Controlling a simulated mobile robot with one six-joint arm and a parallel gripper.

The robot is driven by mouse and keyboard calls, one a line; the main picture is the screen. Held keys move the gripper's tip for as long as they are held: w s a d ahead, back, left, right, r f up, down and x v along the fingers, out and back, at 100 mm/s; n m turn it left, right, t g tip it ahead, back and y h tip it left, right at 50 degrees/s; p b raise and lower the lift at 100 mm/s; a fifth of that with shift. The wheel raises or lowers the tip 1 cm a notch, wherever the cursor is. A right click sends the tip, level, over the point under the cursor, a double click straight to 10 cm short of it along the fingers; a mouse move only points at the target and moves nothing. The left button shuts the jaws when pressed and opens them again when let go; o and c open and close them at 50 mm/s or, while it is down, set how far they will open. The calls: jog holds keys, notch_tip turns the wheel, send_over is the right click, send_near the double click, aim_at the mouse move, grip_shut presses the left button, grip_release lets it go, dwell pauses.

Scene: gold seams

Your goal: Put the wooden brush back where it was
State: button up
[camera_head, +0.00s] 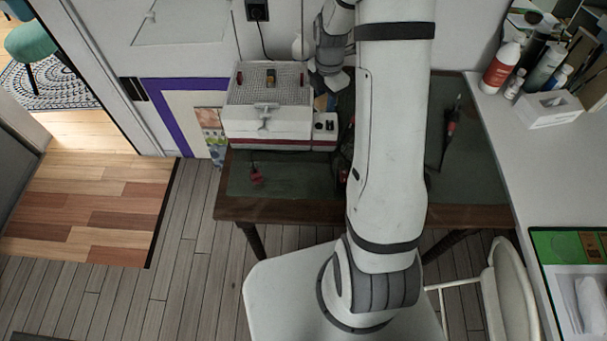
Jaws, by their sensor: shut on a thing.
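My arm (392,130) rises through the middle of the view and bends over at the top. Its wrist joints (330,50) show left of the upper arm link, above the workbench. I cannot pick out the wooden brush for sure. A small tan piece (319,103) shows just below the wrist, beside the white machine, too small to name. Dark and red items (343,174) lie partly hidden at the arm's left edge.
The dark-topped workbench (290,185) holds a white machine (268,112) with a grid top. A red-handled tool (450,127) lies right of my arm. Bottles (500,68) and a tissue box (548,108) stand on the right counter. A white chair (505,290) is at lower right.

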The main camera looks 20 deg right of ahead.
jog(key=s+a+f+n+b, duration=0.1)
jog(key=s+a+f+b, duration=0.6)
jog(key=s+a+f, duration=0.15)
send_over(304, 177)
jog(key=shift+n, duration=0.3)
notch_tip(304, 177, down, 6)
jog(key=shift+s+r, duration=0.1)
jog(key=shift+r, duration=0.05)
jog(key=shift+f+p, duration=0.3)
jog(key=shift+f, duration=2.15)
jog(key=shift+f, duration=0.15)
jog(key=o, duration=1)
